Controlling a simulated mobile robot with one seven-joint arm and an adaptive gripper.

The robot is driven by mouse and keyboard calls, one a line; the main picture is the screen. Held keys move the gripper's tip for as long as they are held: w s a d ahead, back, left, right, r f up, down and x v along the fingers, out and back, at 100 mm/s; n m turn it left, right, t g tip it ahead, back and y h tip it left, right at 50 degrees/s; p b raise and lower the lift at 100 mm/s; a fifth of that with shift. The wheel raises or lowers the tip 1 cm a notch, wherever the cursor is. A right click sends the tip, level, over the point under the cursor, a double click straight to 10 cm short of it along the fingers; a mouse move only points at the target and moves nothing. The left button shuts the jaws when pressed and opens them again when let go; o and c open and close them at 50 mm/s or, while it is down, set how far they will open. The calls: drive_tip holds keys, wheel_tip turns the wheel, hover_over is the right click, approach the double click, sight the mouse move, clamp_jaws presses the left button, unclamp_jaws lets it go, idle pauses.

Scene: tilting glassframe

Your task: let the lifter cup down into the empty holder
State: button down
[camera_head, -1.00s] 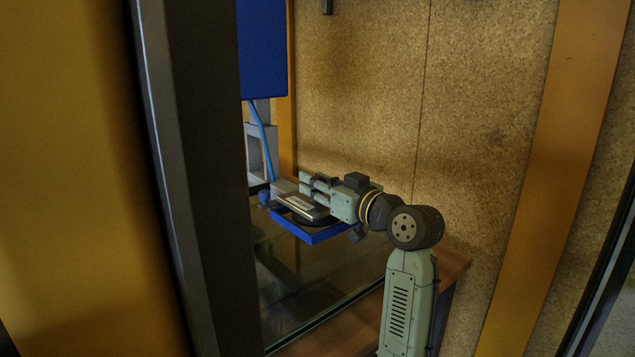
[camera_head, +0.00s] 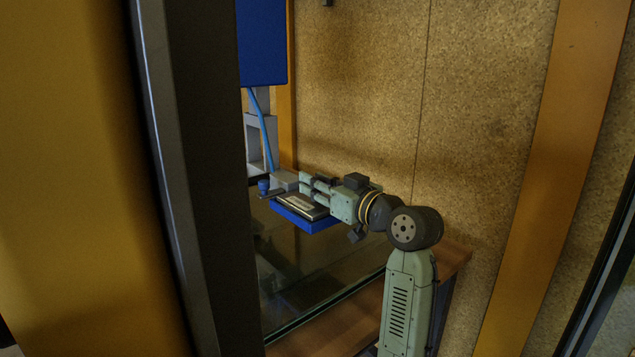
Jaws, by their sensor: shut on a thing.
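My gripper (camera_head: 303,194) is at the end of the arm, pointing left, in the middle of the head view. It is shut on what I take to be the lifter cup, whose flat grey top (camera_head: 302,206) shows in front of the fingers. A dark edge shows under this top. A blue tray-like frame (camera_head: 311,226), which I take to be the holder, is directly below, close under the cup. I cannot tell whether the two touch. The cup's underside and the inside of the holder are hidden.
A dark upright post (camera_head: 190,180) stands at the left, between me and the blue machine panel (camera_head: 262,45). A blue hose (camera_head: 264,130) hangs below the panel. A small blue knob (camera_head: 263,187) is left of the gripper. A speckled board (camera_head: 350,110) stands behind.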

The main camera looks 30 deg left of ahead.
drive_tip(key=shift+f+b, duration=0.35)
drive_tip(key=shift+f, duration=0.15)
drive_tip(key=c, duration=1.5)
unclamp_jaws()
drive_tip(key=shift+c, duration=0.2)
drive_tip(key=o, duration=0.3)
drive_tip(key=shift+f, duration=0.1)
drive_tip(key=v, duration=1.2)
